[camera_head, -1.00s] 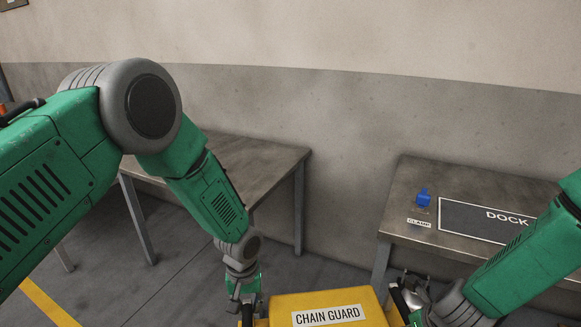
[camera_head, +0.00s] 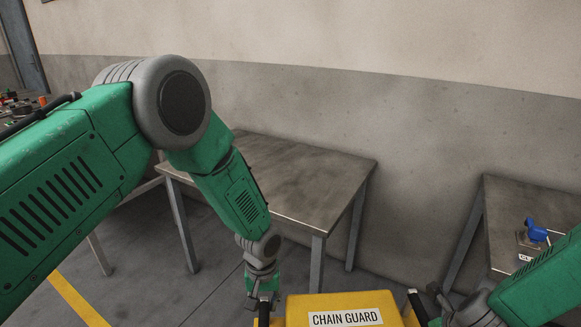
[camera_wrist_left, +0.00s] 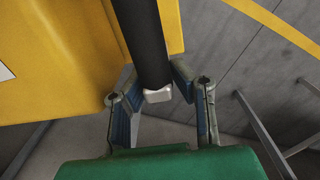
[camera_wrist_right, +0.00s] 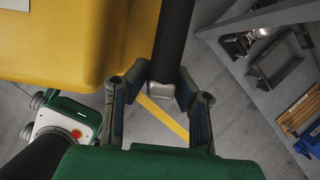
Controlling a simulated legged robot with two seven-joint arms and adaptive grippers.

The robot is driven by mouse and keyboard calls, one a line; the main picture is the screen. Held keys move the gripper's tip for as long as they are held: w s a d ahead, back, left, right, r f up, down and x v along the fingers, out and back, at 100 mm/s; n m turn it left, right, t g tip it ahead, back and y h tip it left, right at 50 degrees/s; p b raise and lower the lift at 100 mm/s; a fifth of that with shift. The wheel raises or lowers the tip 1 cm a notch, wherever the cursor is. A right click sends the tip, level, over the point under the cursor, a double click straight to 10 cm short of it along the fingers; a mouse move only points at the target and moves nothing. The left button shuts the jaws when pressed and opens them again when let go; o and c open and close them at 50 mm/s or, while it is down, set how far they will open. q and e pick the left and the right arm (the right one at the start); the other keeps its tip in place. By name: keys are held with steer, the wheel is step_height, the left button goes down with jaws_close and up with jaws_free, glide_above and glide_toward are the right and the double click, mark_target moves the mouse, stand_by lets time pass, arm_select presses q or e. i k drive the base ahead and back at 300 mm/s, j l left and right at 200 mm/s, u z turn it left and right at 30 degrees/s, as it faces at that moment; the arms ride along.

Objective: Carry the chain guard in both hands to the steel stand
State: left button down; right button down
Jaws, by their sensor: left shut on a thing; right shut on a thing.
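The chain guard (camera_head: 350,300) is a yellow box with a white label and a black handle on each side. It is at the bottom edge of the head view, its lower part cut off. My left gripper (camera_head: 263,298) is shut on its left handle (camera_wrist_left: 146,35), clear in the left wrist view. My right gripper (camera_wrist_right: 162,82) is shut on its right handle (camera_wrist_right: 173,35); in the head view my right forearm partly covers that side. A bare steel stand (camera_head: 300,175) is beyond the guard, near the wall, apart from it.
A second steel table (camera_head: 505,205) at the right carries a blue clamp (camera_head: 536,230); my right arm hides part of it. A yellow line (camera_head: 78,300) crosses the floor at left. The right wrist view shows a shelf with a grey tray (camera_wrist_right: 280,65).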

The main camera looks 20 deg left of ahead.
mark_target(253, 172)
steer(key=i+j, duration=0.1)
steer(key=j, duration=0.35)
steer(key=i+j, duration=0.1)
steer(key=j, duration=0.35)
steer(key=i+j, duration=0.1)
steer(key=j, duration=0.35)
steer(key=i+j, duration=0.1)
steer(key=j, duration=0.35)
steer(key=i+j, duration=0.1)
steer(key=j, duration=0.35)
